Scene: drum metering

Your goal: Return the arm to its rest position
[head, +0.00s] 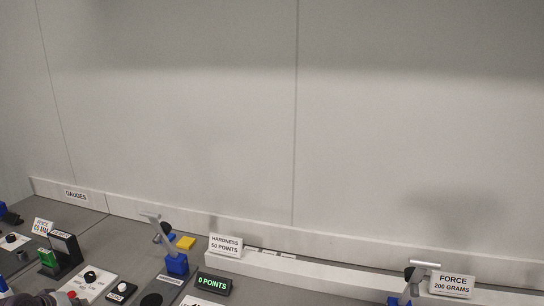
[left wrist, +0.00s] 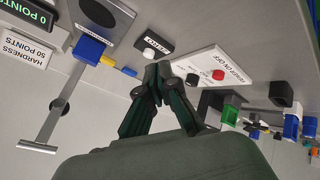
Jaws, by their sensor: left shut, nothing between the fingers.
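My left gripper (left wrist: 159,70) shows in the left wrist view with its two dark fingers together, shut and empty. Its fingertips appear beside a white panel with a black knob and a red button (left wrist: 218,75) and a small black box with a white button (left wrist: 152,48). The wrist picture is upside down, and I cannot tell the height above the bench. In the head view, dark rounded shapes (head: 45,298) sit at the lower left edge, and I cannot tell if they are part of my arm. My right gripper is in neither view.
A hardness gauge with a grey lever (head: 158,226) and blue block stands on the bench, near a "0 POINTS" display (head: 214,285) and a "HARDNESS 50 POINTS" sign (head: 225,245). A force gauge (head: 420,272) stands right. A low white ledge (head: 300,268) runs along the wall.

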